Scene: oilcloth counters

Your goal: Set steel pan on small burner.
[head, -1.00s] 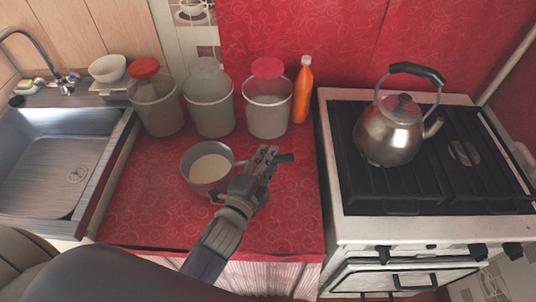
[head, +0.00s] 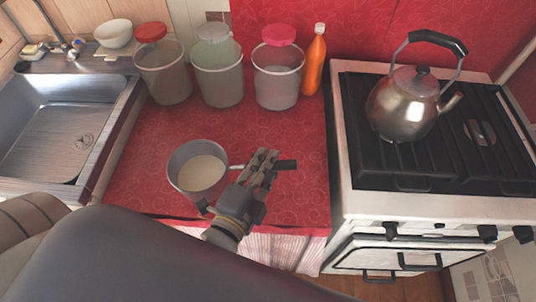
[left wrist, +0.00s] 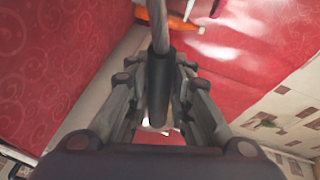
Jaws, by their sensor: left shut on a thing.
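The steel pan (head: 181,176), with pale liquid in it, is upright over the front part of the red counter, left of the stove. It appears raised, but I cannot tell the gap below it. My left gripper (head: 262,168) is shut on the pan's handle; the dark grip (head: 287,165) sticks out to the right. In the left wrist view the handle (left wrist: 160,85) lies between the fingers. The stove's black grate (head: 440,165) shows a round burner (head: 481,132) at right; I cannot tell whether it is the small one. My right gripper is out of view.
A steel kettle (head: 402,108) stands on the grate's left part. Several lidded jars and an orange bottle (head: 315,62) line the counter's back. A sink (head: 50,135) is at left. The red counter (head: 285,215) is clear between pan and stove.

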